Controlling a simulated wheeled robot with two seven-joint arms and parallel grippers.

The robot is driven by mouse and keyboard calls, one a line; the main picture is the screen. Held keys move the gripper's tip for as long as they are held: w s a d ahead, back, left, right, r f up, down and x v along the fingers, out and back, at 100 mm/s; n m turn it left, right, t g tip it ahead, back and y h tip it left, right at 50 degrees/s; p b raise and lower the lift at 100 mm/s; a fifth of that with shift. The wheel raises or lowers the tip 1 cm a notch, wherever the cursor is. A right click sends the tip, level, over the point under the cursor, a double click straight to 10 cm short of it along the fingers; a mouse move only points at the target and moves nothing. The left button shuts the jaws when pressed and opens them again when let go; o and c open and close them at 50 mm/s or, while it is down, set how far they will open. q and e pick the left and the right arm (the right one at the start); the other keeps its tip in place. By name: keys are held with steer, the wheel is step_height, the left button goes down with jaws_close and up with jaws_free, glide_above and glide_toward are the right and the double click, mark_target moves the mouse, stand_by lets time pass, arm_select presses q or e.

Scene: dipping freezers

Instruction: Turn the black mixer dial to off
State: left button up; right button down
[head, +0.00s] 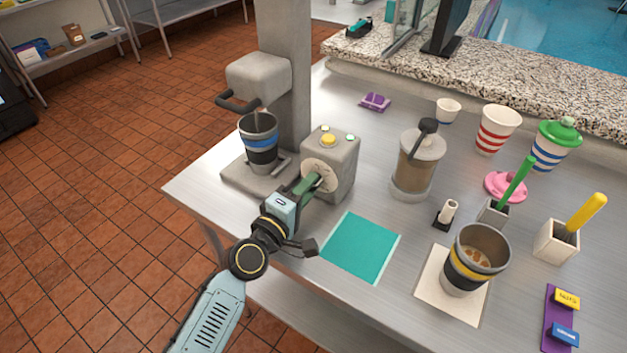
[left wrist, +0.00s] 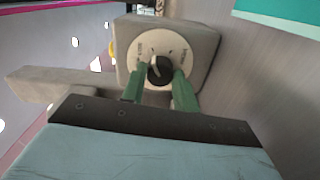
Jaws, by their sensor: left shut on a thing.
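The black mixer dial (left wrist: 160,70) sits in the middle of a round cream plate (left wrist: 138,47) on the front of a grey control box. A light mark shows on the dial; I cannot read its setting. My left gripper (left wrist: 160,82) has its green fingers on both sides of the dial, shut on it. In the head view the left gripper (head: 310,185) reaches the front of the control box (head: 338,152) and hides the dial. The grey mixer (head: 285,75) stands beside the box, with a blue-banded cup (head: 259,150) under its head. My right gripper is not in view.
A teal mat (head: 361,247) lies right of my left arm. A lidded canister (head: 417,165), a yellow-banded cup (head: 472,265) on a pale mat and a holder with a green handle (head: 516,182) stand further right. The steel counter's left edge is near the mixer.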

arm_select(q)
steer(key=n, duration=0.4)
steer(key=n+p, duration=0.1)
steer(key=n, duration=0.1)
steer(key=shift+n, duration=1)
steer(key=n+p, duration=0.1)
steer(key=n, duration=0.2)
steer(key=shift+r+p, duration=0.1)
steer(key=shift+p, duration=0.25)
steer(key=o, duration=0.8)
steer(key=shift+n, duration=0.3)
